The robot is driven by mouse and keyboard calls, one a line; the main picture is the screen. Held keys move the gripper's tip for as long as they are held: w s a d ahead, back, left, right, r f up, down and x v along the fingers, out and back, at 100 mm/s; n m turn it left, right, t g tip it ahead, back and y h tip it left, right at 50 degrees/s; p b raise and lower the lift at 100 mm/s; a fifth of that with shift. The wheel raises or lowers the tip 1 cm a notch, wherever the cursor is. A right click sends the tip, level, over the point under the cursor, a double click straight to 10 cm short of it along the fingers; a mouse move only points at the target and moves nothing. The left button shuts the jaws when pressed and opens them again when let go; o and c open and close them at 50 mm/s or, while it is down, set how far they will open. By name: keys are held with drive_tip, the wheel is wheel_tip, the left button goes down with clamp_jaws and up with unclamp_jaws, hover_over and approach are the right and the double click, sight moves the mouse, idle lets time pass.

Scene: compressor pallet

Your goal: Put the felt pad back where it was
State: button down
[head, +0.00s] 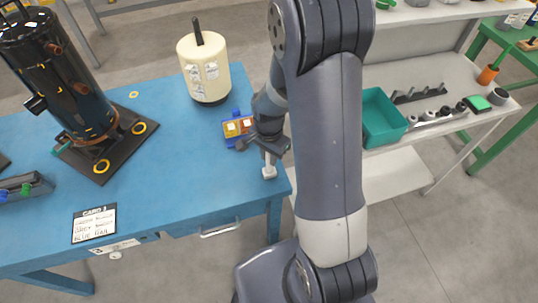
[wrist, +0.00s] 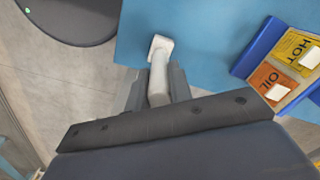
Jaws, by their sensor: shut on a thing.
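My gripper (wrist: 155,90) is shut on a pale stem with a squarish flat end (wrist: 160,44), which may be the felt pad on its handle. In the head view the pale piece (head: 269,171) points down from my gripper (head: 268,150), over the right front corner of the blue table (head: 190,180). I cannot tell whether its flat end touches the table. The jaws hide its upper part. A green pad (head: 478,104) lies on the white bench at the right; I cannot tell if it is felt.
A blue tray with yellow and orange compartments (wrist: 258,56) stands beside my gripper. A cream tank (head: 204,68), a black compressor (head: 62,85) and a card (head: 94,223) are on the table. A teal bin (head: 382,118) stands on the bench. The table's front middle is clear.

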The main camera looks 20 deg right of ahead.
drive_tip(key=c, duration=1.3)
unclamp_jaws()
wheel_tip(320, 180, up, 12)
drive_tip(key=shift+f, duration=0.1)
drive_tip(key=shift+f, duration=3.75)
